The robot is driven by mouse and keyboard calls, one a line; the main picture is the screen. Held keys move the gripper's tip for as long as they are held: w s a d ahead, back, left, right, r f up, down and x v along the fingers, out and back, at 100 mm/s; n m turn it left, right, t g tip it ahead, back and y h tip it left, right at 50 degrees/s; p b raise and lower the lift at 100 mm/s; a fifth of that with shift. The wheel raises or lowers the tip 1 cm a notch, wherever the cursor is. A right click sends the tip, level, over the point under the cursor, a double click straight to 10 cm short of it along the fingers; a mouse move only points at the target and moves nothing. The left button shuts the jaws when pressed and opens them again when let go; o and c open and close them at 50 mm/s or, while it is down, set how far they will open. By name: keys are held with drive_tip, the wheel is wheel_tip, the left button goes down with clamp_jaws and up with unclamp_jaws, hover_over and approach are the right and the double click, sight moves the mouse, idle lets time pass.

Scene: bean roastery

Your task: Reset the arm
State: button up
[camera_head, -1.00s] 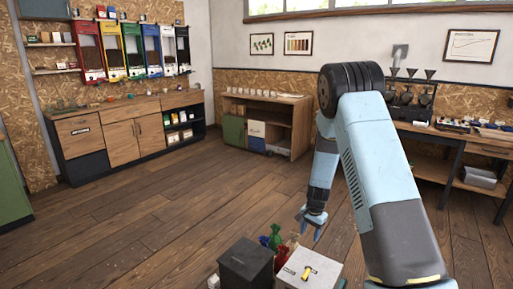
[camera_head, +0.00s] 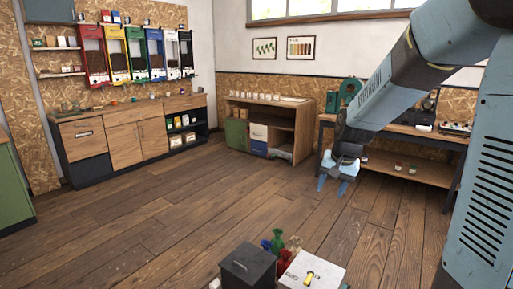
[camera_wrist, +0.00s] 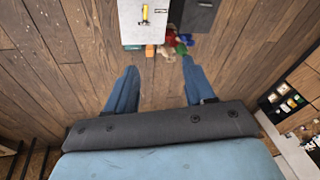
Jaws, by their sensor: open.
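My gripper (camera_head: 336,186) hangs in the air above the wooden floor, in front of the workbench at the right of the head view. Its two blue fingers are spread apart with nothing between them. In the wrist view my gripper (camera_wrist: 156,90) also shows open and empty, with bare floor planks below the fingers. My arm is raised and bent at the right of the head view.
A dark box (camera_head: 247,265) and a white-topped box (camera_head: 312,270) with a yellow handle stand low in front. Red, green and blue items (camera_head: 277,241) sit behind them. A cabinet (camera_head: 135,135), shelf unit (camera_head: 268,125) and workbench (camera_head: 400,130) line the walls. The middle floor is clear.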

drive_tip(key=s+r+n+t, duration=0.1)
drive_tip(key=s+r, duration=0.2)
drive_tip(key=s, duration=0.5)
drive_tip(key=s+d+r+n, duration=0.1)
drive_tip(key=s+r, duration=0.3)
drive_tip(key=s, duration=0.4)
drive_tip(key=s+r+n+t+h, duration=0.1)
drive_tip(key=s+r, duration=0.3)
drive_tip(key=s, duration=0.4)
drive_tip(key=shift+d+n+t, duration=0.3)
drive_tip(key=shift+d+n, duration=0.05)
drive_tip(key=shift+n, duration=0.25)
